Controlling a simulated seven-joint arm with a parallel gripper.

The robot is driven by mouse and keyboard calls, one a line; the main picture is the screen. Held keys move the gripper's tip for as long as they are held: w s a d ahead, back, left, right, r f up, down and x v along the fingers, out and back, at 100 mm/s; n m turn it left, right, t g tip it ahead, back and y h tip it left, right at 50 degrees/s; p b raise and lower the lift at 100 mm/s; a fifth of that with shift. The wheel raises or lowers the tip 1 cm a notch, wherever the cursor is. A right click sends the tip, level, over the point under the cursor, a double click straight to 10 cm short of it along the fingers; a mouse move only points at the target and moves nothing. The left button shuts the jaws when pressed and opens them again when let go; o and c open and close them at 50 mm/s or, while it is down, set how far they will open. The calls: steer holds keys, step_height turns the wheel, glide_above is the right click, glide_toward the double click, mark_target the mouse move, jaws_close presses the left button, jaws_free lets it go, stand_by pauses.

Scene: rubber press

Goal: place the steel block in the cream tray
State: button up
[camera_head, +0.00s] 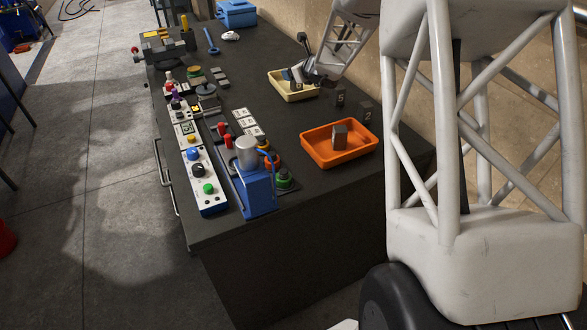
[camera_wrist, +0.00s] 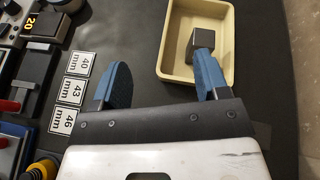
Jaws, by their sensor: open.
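The cream tray (camera_head: 281,93) is at the far right part of the bench, and it also shows at the top of the wrist view (camera_wrist: 178,72). A small grey steel block (camera_wrist: 208,36) is inside it, towards the tray's right side; in the head view it is small and partly hidden. My gripper (camera_head: 300,74) is over the tray, its blue fingers (camera_wrist: 160,62) apart with nothing between them. The right finger overlaps the block in the wrist view; I cannot tell whether they touch. The left finger is outside the tray's left wall.
An orange tray (camera_head: 320,158) nearer the front holds another dark block (camera_head: 340,137). A blue press (camera_head: 256,190), control boxes and number cards (camera_wrist: 77,64) lie to the left.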

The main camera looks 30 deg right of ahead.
steer(key=s+a+r+n+g+y, duration=0.1)
steer(key=s+a+r+n+y, duration=0.1)
steer(key=s+a+r+n, duration=0.4)
steer(key=s+a+r+n+g+y, duration=0.1)
steer(key=s+a+n, duration=0.2)
steer(key=a, duration=0.5)
steer(key=s+a+r+n+g, duration=0.1)
steer(key=s+a+n, duration=0.3)
steer(key=s, duration=0.4)
steer(key=s+a+r+n+g, duration=0.1)
steer(key=s+a+n+g, duration=0.2)
steer(key=s, duration=0.6)
steer(key=s+a+r+n+g, duration=0.1)
steer(key=s+a+n+g, duration=0.1)
steer(key=s+a+n, duration=0.5)
steer(key=shift+s+a+r+n+g, duration=0.1)
steer(key=shift+s+r+n+g, duration=0.15)
steer(key=shift+s, duration=0.3)
steer(key=shift+s+r+n+g, duration=0.1)
steer(key=shift+s+n+g, duration=0.05)
steer(key=shift+s+n, duration=0.3)
steer(key=s+d+f+n+g+h, duration=0.1)
steer(key=s+n+h, duration=0.4)
steer(key=s, duration=1.1)
steer(key=f+n, duration=0.1)
steer(key=n, duration=0.1)
steer(key=shift+s+d+f+n+g, duration=0.2)
steer(key=shift+s+d+n+g, duration=0.1)
steer(key=shift+d+g, duration=0.1)
